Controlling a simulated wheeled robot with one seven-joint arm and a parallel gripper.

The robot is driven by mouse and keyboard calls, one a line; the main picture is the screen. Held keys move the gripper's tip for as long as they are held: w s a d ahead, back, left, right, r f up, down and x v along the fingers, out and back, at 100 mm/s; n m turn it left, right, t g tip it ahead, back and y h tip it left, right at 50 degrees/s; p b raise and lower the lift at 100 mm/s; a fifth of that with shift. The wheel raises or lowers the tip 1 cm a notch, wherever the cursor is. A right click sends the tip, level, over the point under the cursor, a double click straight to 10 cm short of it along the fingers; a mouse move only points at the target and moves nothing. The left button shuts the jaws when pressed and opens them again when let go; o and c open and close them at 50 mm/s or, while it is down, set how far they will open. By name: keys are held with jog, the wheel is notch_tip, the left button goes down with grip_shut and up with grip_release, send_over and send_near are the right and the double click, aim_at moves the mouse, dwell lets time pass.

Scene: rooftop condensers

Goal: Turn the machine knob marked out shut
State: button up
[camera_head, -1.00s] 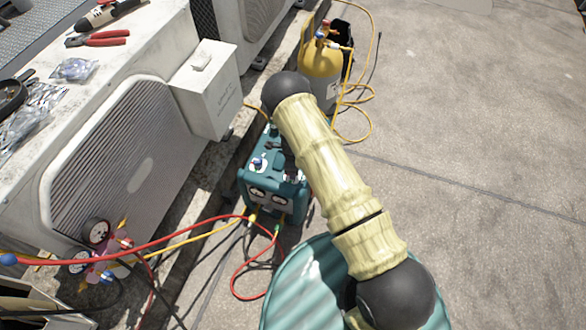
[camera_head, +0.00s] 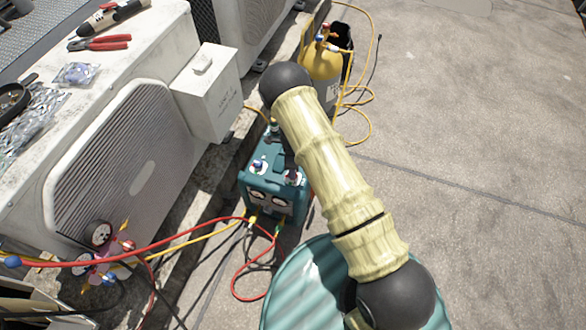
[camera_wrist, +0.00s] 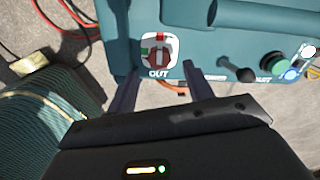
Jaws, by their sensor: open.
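The teal machine (camera_head: 268,185) stands on the ground beside the condenser, partly behind my arm in the head view. In the wrist view, its teal face (camera_wrist: 215,45) carries a round knob (camera_wrist: 158,52) on a white, red and green dial, with "OUT" printed below. My gripper (camera_wrist: 160,70) is open, its two dark fingers pointing at the machine on either side of the "OUT" label. The fingers appear empty, and I see no contact with the knob.
Red, yellow and black hoses (camera_head: 200,234) run from the machine to a gauge set (camera_head: 98,262) at left. A condenser unit (camera_head: 120,150) stands left, a yellow cylinder (camera_head: 321,68) behind. Open concrete lies right.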

notch_tip(320, 180, up, 13)
jog(key=p, duration=0.3)
jog(key=shift+r, duration=0.1)
dwell(0.4)
jog(key=s+d+r+n+t, duration=0.1)
jog(key=s+d+r+n, duration=0.25)
jog(key=r, duration=0.45)
jog(key=s+d+r+n, duration=0.3)
jog(key=d+r+n, duration=0.2)
jog(key=r, duration=0.4)
jog(key=s+d+r+n+t, duration=0.2)
jog(key=s+d+r+n, duration=0.5)
jog(key=s+r+n, duration=0.5)
notch_tip(320, 180, up, 25)
jog(key=m+p, duration=0.1)
jog(key=p, duration=2.6)
jog(key=shift+s+f+m, duration=0.2)
jog(key=shift+m, duration=0.15)
